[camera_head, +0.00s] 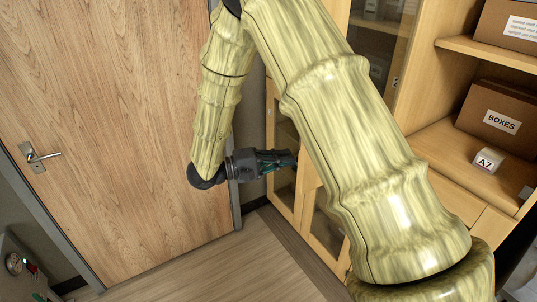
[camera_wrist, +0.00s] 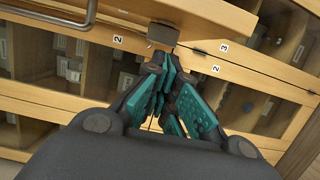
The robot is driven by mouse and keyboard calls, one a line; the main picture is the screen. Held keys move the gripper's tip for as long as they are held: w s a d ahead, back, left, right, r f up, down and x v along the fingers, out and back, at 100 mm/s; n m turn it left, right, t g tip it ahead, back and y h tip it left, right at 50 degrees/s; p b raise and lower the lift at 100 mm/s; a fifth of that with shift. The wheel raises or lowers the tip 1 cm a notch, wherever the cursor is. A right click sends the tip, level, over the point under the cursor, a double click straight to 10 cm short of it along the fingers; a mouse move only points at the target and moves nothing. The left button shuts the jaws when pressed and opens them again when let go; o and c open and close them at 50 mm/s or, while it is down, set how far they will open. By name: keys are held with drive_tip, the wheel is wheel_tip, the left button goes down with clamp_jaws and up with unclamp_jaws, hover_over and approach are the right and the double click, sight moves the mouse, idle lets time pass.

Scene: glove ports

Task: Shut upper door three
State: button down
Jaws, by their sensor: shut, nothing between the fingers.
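A label "3" (camera_wrist: 223,47) shows on the pale wooden front in the wrist view, beside a glass-fronted section (camera_wrist: 282,35) with boxes behind it. I take this as upper door three; how far it stands open is hard to tell. A wooden panel (camera_wrist: 215,17) juts across the top of that view, with a dark grey block (camera_wrist: 162,34) at its edge. My gripper (camera_wrist: 168,118) is shut and empty, its fingertips just below the block; contact is unclear. In the head view my gripper (camera_head: 287,160) is beside the cabinet's glass doors, partly hidden by my arm.
Lower glass-fronted sections (camera_wrist: 250,108) carry labels "2". A closed wooden room door (camera_head: 110,130) stands at left. The floor (camera_head: 215,270) between is clear.

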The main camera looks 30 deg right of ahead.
drive_tip(key=s+p, duration=0.1)
drive_tip(key=s, duration=0.2)
drive_tip(key=shift+s, duration=0.15)
